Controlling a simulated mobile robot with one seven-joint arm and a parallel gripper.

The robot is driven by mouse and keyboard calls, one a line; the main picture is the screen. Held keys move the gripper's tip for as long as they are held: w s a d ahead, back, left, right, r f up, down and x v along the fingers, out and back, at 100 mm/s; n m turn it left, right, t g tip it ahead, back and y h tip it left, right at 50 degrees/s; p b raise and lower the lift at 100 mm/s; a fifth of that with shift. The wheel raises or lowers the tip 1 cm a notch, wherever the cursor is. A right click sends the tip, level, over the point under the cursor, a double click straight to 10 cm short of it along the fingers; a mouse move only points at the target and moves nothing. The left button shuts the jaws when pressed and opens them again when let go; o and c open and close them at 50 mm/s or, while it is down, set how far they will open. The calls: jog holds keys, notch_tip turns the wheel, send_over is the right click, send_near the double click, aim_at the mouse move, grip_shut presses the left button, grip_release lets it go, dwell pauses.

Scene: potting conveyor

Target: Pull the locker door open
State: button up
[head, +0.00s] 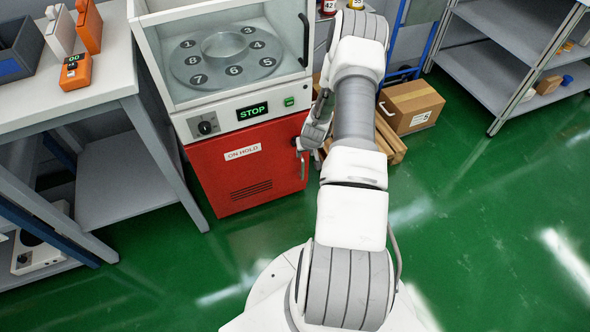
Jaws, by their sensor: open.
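The red locker door (245,175) is the front of the cabinet under the glass-fronted machine, left of centre. It bears an "ON HOLD" label and vent slots, and it looks closed. Its handle (301,160) is at the upper right edge, partly hidden by my gripper. My gripper (299,146) is open at the handle; whether the fingers touch it or stand around it, I cannot tell.
The machine (250,112) above shows a lit "STOP" display. A workbench (95,85) stands to the left, close to the locker. A cardboard box (411,106) on a pallet stands behind my arm, and shelving (490,75) at the far right. Green floor (470,240) is clear in front and right.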

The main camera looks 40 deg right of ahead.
aim_at(302, 169)
jog(key=b+x, duration=0.2)
jog(key=x, duration=0.4)
jog(key=s+b+x, duration=0.1)
jog(key=b+x, duration=0.1)
jog(key=x, duration=0.4)
jog(key=b+x, duration=0.3)
jog(key=x, duration=0.4)
jog(key=shift+s+a+f, duration=0.15)
jog(key=shift+s+f, duration=0.05)
jog(key=shift+f, duration=0.05)
jog(key=shift+c, duration=0.3)
grip_shut()
dwell(0.4)
